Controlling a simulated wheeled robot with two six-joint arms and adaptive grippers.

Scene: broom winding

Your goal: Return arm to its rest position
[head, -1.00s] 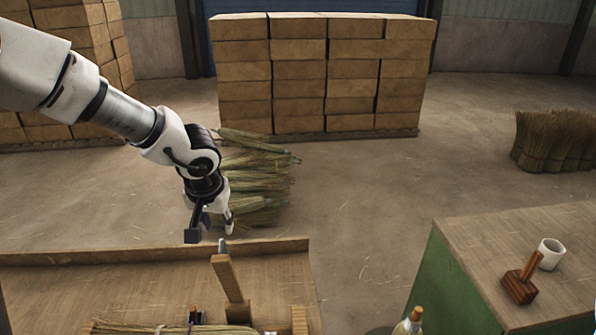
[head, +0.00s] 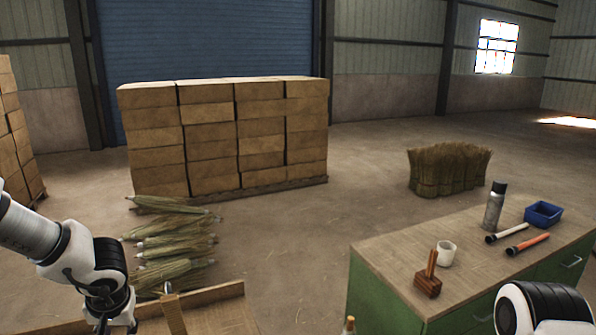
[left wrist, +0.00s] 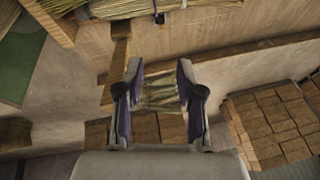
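My left arm comes in at the lower left of the head view, with its gripper at the bottom edge, partly cut off. In the left wrist view my left gripper (left wrist: 160,88) is open, its two fingers wide apart with nothing between them. Beyond the fingers, bundles of broom straw (left wrist: 160,97) lie lower down on the floor. The wooden workbench (head: 224,309) with its upright wooden lever (head: 172,312) is beside the left gripper. A rounded white and black part of my right arm shows at the lower right of the head view; its gripper is out of view.
Stacked cartons (head: 225,135) and a straw bundle (head: 448,170) stand behind.

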